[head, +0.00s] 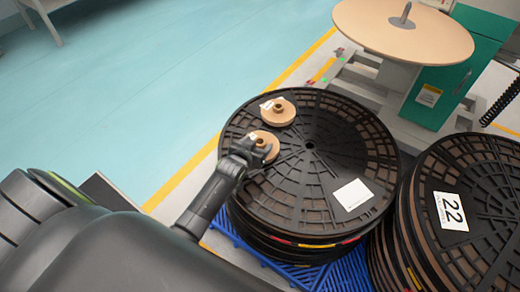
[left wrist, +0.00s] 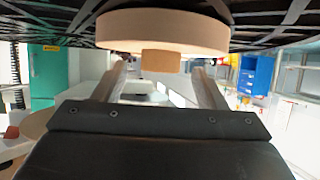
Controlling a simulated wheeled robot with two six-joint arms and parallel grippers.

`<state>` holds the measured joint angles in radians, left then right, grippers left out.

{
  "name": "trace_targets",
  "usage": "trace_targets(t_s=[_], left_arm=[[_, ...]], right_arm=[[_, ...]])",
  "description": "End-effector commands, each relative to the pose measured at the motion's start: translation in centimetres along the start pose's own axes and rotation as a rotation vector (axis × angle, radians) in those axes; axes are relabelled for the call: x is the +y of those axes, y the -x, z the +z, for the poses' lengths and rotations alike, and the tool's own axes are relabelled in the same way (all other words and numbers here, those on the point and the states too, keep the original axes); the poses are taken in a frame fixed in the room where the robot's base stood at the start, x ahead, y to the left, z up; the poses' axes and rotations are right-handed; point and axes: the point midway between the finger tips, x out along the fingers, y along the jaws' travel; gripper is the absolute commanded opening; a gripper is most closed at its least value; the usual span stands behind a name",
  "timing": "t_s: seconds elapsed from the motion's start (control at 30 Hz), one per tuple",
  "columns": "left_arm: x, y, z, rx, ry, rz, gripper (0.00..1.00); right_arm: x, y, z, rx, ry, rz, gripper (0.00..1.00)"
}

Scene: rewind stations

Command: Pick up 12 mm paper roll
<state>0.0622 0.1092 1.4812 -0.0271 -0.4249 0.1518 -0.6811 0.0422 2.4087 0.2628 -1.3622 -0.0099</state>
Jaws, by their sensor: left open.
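Two small tan paper rolls lie on top of a stack of black reels (head: 330,205). One roll (head: 279,116) is farther back, with a white label. The other roll (head: 269,154) is nearer, at my left gripper (head: 262,143). I cannot read which one is 12 mm. In the left wrist view, which looks upside down, the nearer roll (left wrist: 125,32) shows with its short core stub (left wrist: 161,61). My left gripper (left wrist: 160,75) is open, its fingers on either side of the stub with gaps; they do not grip it. My right gripper is out of view.
A second reel stack (head: 470,190) with a "22" label stands at the right. A green machine (head: 455,85) with a tan disc (head: 400,35) stands behind. A blue pallet (head: 330,270) lies under the reels.

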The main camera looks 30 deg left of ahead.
Motion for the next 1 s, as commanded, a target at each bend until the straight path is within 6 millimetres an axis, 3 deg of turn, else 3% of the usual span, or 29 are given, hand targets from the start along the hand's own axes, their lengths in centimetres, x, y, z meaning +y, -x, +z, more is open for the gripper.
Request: trace_targets(t_s=[0.3, 0.7, 1.0], left_arm=[[-0.02, -0.55, -0.04, 0.0, 0.0, 0.0, 0.64], [-0.02, -0.53, -0.02, -0.001, 0.0, 0.0, 0.11], [0.0, -0.23, -0.78, 0.003, 0.0, 0.0, 0.11]], right_arm=[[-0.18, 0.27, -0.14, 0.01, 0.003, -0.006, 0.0], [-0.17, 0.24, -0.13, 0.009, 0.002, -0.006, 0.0], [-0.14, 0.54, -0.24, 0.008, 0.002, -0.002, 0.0]])
